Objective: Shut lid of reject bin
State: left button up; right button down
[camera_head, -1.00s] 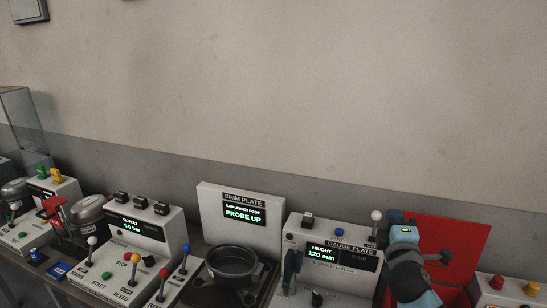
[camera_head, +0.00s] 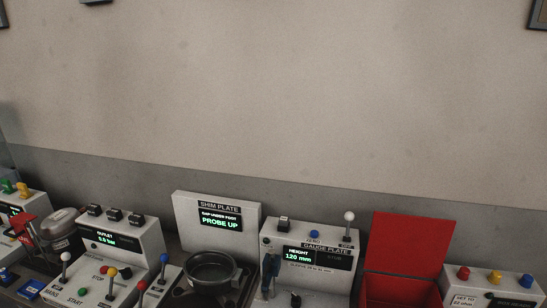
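The reject bin is a red box (camera_head: 398,293) at the lower right, partly cut off by the bottom edge of the view. Its red lid (camera_head: 410,242) stands open, raised upright at the back of the bin. The dark inside of the bin shows below the lid. Neither of my grippers is in view.
The gauge plate station (camera_head: 318,237) stands just left of the bin, with a white-knobbed lever (camera_head: 349,216) near the lid. A box with coloured buttons (camera_head: 495,283) stands to the right. The shim plate station (camera_head: 215,212) is farther left.

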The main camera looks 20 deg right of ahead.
aim_at(416, 245)
jog(key=z, duration=1.45)
